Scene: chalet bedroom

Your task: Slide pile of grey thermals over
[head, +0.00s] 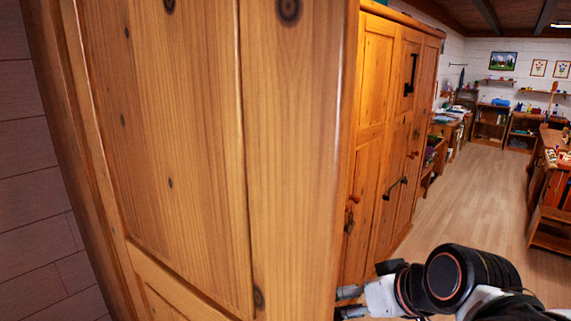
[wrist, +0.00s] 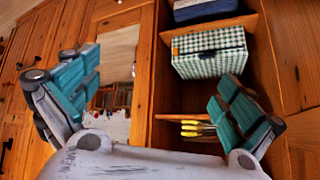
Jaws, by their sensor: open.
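I cannot make out a pile of grey thermals in either view. The wrist view shows an open wooden wardrobe compartment with shelves (wrist: 262,22). A dark blue folded item (wrist: 203,9) lies on the upper shelf, cut off by the top edge. My gripper (wrist: 158,80) is open and empty, with its teal-padded fingers wide apart in front of the compartment. In the head view my gripper (head: 348,302) is low, at the edge of the near wooden panel (head: 185,150), which hides what is behind it.
A green-and-white checked box (wrist: 210,53) sits below the upper shelf. Yellow-tipped items (wrist: 198,129) lie lower, partly behind the right finger. Closed wardrobe doors (head: 375,140) with dark handles stand beyond the panel. Clear wooden floor (head: 470,195) runs to the right.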

